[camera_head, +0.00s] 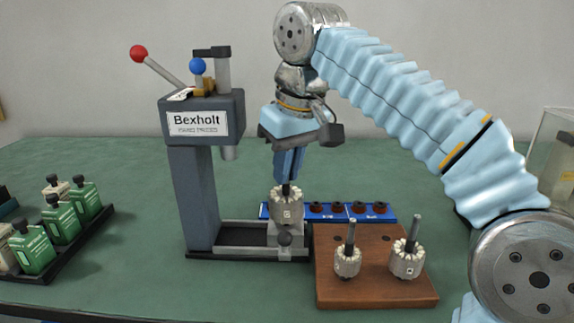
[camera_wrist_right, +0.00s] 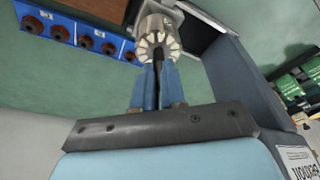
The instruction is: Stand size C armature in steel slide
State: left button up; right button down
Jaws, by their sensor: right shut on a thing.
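My right gripper (camera_head: 288,180) points down and is shut on the shaft of an armature (camera_head: 287,208) marked C or similar; the letter is too small to be sure. In the right wrist view the gripper (camera_wrist_right: 155,90) has its blue fingers closed on the shaft, with the armature (camera_wrist_right: 158,35) beyond them. The armature is upright over the steel slide (camera_head: 288,243) at the front of the press base; whether it rests in the slide or hangs just above cannot be told. My left gripper is not in view.
The grey Bexholt hand press (camera_head: 190,195) stands left of the gripper. A wooden block (camera_head: 375,285) holds two armatures (camera_head: 347,261), (camera_head: 407,260). A blue rack (camera_head: 345,210) with dark red-brown parts lies behind. Green bottles (camera_head: 60,222) stand in a black tray at left.

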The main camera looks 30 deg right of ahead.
jog(key=c, duration=1.1)
grip_release()
jog(key=p+v, duration=0.2)
jog(key=shift+w+r+p, duration=0.25)
jog(key=shift+r+p, duration=0.05)
jog(key=shift+r, duration=1)
jog(key=shift+f, duration=0.1)
